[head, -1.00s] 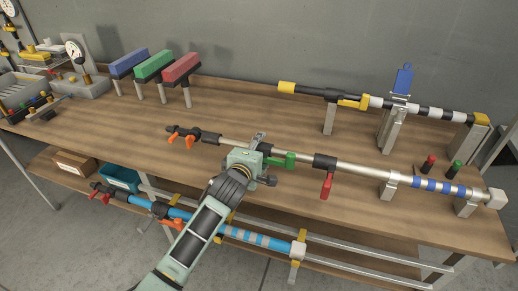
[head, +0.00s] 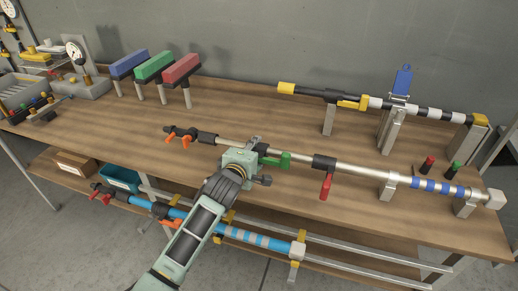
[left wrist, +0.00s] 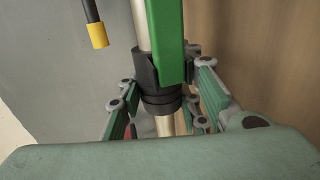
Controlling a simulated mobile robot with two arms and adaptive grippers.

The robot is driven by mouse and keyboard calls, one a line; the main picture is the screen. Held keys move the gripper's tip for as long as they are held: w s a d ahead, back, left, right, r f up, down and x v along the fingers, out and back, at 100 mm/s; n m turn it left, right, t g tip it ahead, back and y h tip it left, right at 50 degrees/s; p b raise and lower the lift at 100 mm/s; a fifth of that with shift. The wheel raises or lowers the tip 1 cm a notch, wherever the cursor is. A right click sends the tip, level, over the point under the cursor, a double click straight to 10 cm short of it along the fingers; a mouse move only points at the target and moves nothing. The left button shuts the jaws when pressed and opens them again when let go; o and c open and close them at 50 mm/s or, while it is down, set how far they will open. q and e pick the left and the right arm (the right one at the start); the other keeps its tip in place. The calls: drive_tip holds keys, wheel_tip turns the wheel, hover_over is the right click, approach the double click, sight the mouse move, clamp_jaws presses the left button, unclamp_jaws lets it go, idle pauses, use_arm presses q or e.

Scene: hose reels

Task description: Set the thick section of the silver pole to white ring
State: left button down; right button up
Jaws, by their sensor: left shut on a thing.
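The silver pole (head: 358,171) lies across supports on the table. Its thick section is at the right, with blue rings (head: 438,186) near its right end; I cannot make out a white ring on it. My left gripper (head: 257,148) is shut on the black collar with the green lever (head: 277,160), partway along the pole. In the left wrist view, my gripper's fingers (left wrist: 164,98) flank that black collar (left wrist: 160,90), with the green lever (left wrist: 168,40) in front. A collar with a red lever (head: 326,184) sits farther right. My right gripper is not seen.
A black and white pole (head: 355,101) rests on stands behind. Blue, green and red blocks on posts (head: 154,66) stand at the back left. A blue pole (head: 262,238) lies on the lower level. The table front left (head: 95,135) is clear.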

sight(234, 145)
use_arm(q)
drive_tip(key=a, duration=0.2)
drive_tip(key=w+a, duration=0.1)
drive_tip(key=a, duration=0.1)
drive_tip(key=w+a+p, duration=0.1)
drive_tip(key=a, duration=0.1)
drive_tip(key=shift+w+a+f, duration=0.1)
drive_tip(key=shift+a, duration=0.2)
drive_tip(key=c, duration=1.2)
unclamp_jaws()
drive_tip(key=v, duration=1.2)
